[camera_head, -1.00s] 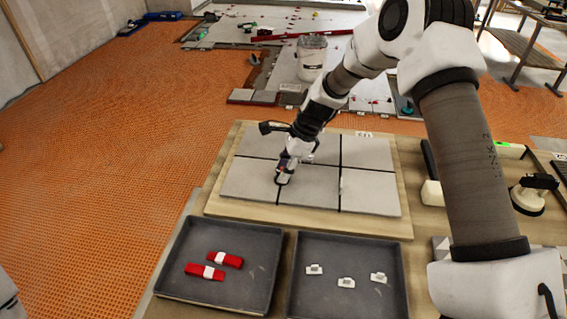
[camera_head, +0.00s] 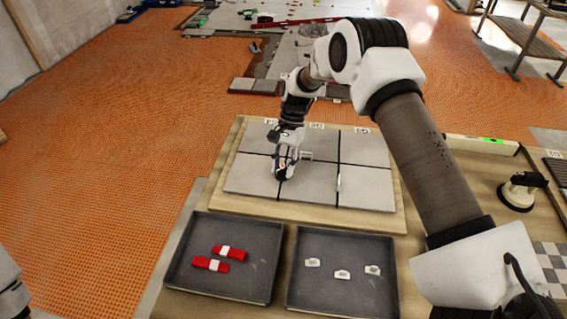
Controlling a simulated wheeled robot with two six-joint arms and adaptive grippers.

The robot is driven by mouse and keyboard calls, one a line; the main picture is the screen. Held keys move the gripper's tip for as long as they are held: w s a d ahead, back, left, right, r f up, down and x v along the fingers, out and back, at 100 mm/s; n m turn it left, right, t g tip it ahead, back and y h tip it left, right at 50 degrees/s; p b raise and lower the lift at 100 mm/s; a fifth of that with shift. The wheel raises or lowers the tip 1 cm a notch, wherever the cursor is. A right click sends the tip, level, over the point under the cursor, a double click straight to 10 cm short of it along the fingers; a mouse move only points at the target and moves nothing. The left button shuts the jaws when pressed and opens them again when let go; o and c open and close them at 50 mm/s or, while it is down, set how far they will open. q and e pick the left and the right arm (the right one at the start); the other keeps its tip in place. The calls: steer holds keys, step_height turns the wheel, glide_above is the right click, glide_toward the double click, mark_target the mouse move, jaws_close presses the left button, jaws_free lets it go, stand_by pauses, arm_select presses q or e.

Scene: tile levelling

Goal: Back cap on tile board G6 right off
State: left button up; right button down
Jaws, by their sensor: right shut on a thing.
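The tile board (camera_head: 228,208) is a pale wooden panel with grey tiles in two rows, parted by dark joints. Small labels stand along its back edge, too small to read surely. My right gripper (camera_head: 283,170) reaches down over the left joint, near where the rows meet. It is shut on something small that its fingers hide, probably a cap. A small white cap (camera_head: 339,182) stands in the right joint, apart from the gripper. My left gripper is not in view.
A dark tray (camera_head: 180,262) holds two red pieces with white bands (camera_head: 211,264). A second tray (camera_head: 322,297) holds several white clips (camera_head: 342,274). A suction cup tool (camera_head: 520,190) stands at the right. My right arm covers the bench right of the board.

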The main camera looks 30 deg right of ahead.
steer(key=n, duration=0.2)
steer(key=n+g+h, duration=0.1)
steer(key=n, duration=0.1)
steer(key=shift+w+a+n+h, duration=0.1)
steer(key=shift+n+h, duration=0.2)
steer(key=n+h, duration=0.1)
steer(key=n, duration=0.2)
steer(key=shift+a+n+g+p, duration=0.1)
steer(key=shift+n+g+p, duration=0.2)
steer(key=shift+n, duration=0.1)
steer(key=n+h, duration=0.1)
steer(key=n, duration=0.2)
steer(key=n+h+p, duration=0.1)
steer(key=n, duration=0.2)
steer(key=shift+a+r+h, duration=0.1)
steer(key=shift+h, duration=0.2)
steer(key=n+h+p, duration=0.1)
steer(key=n, duration=0.2)
steer(key=shift+a+n+t, duration=0.1)
steer(key=shift+n+t, duration=0.3)
steer(key=n+t+h+p, duration=0.1)
steer(key=n, duration=0.2)
steer(key=shift+n, duration=0.4)
steer(key=n+t+h+p, duration=0.1)
steer(key=n, duration=0.2)
steer(key=shift+s, duration=0.2)
steer(key=shift+n+t+p, duration=0.4)
steer(key=shift+n+t, duration=0.4)
steer(key=shift+n, duration=1)
